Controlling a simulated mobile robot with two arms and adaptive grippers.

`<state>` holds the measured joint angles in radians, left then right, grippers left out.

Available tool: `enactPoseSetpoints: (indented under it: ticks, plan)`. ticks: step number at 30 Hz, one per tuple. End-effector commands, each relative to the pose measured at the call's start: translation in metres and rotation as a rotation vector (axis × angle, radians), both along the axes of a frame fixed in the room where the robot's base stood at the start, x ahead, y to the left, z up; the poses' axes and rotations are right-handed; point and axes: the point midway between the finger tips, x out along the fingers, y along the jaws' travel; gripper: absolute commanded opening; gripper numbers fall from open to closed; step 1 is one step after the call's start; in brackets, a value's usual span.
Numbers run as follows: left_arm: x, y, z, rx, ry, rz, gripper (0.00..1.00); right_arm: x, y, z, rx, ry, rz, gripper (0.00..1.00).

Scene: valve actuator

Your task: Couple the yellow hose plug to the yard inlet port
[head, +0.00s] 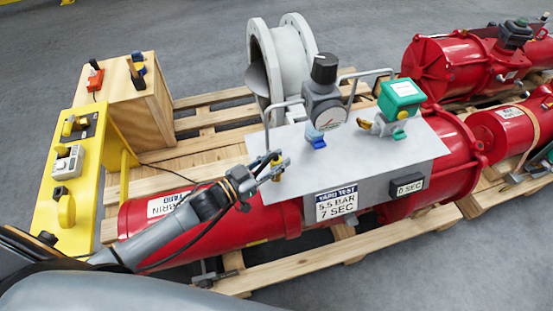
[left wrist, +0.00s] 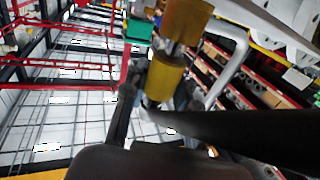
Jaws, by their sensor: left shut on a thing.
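My left gripper (head: 270,172) is at the left edge of the grey panel (head: 405,155) and is shut on the yellow hose plug (head: 275,160). In the left wrist view the plug (left wrist: 163,78) is a yellow cylinder between the dark fingers (left wrist: 150,115). A silver part and a larger golden-yellow cylinder (left wrist: 188,18) lie in line beyond it. I cannot tell whether these belong to the plug or to the inlet port, nor whether they are joined. The regulator (head: 323,105) with a black knob and gauge stands right of the gripper. My right gripper is not in view.
A bent grey handle (head: 267,125) rises close beside the gripper. A green box (head: 400,98) stands farther right on the panel. The red actuator (head: 285,218) lies below on a wooden pallet (head: 300,262). A yellow stand (head: 50,205) and wooden box (head: 120,90) are left.

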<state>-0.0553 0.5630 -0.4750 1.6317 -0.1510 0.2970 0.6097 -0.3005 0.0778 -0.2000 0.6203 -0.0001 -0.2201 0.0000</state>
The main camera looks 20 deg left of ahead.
Motion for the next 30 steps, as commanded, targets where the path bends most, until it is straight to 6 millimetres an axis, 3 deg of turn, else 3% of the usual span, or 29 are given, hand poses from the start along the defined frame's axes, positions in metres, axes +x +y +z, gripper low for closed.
enactPoseSetpoints:
  ticks: [19,20,23,30]
  plan:
    - [0.0,0.0,-0.017,-0.001,-0.001,0.0,0.0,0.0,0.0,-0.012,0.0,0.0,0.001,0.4]
    - [0.0,0.0,-0.016,-0.001,-0.001,0.0,0.31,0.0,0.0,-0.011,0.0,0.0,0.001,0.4]
    - [0.0,0.0,-0.016,-0.001,-0.001,0.0,0.52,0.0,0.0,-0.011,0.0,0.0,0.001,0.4]
    - [0.0,0.0,-0.016,0.0,0.0,0.0,0.55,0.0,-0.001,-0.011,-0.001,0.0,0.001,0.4]
